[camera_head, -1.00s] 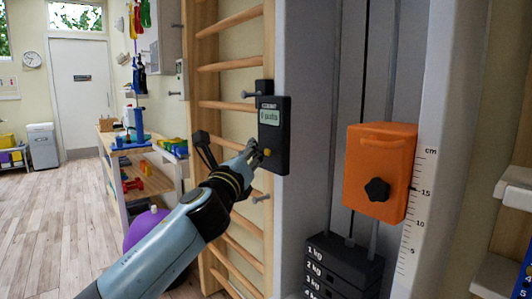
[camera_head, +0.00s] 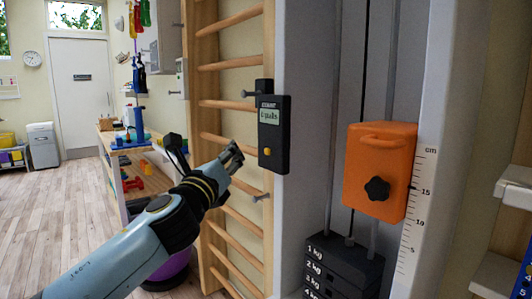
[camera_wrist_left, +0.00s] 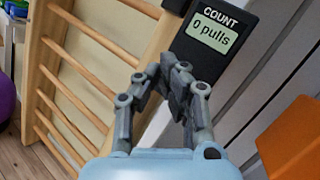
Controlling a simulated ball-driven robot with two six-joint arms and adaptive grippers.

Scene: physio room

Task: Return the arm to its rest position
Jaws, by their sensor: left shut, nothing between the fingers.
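My left gripper (camera_head: 234,152) is shut and empty, in front of the wooden wall bars and a little left of the black counter. It also shows in the left wrist view (camera_wrist_left: 172,70), with its fingertips together below the counter's display. The black counter (camera_head: 273,158) hangs on the side of the grey frame, with a yellow button near its lower end. Its display reads "0 pulls" in the left wrist view (camera_wrist_left: 209,33). The gripper is apart from the counter in the head view. My right gripper is in neither view.
The wooden wall bars (camera_head: 207,170) stand behind my arm. An orange block with a black knob (camera_head: 365,150) sits in the weight machine, above black weight plates (camera_head: 335,262). A shelf with toys (camera_head: 150,182) and a purple ball stand at left. The floor at far left is clear.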

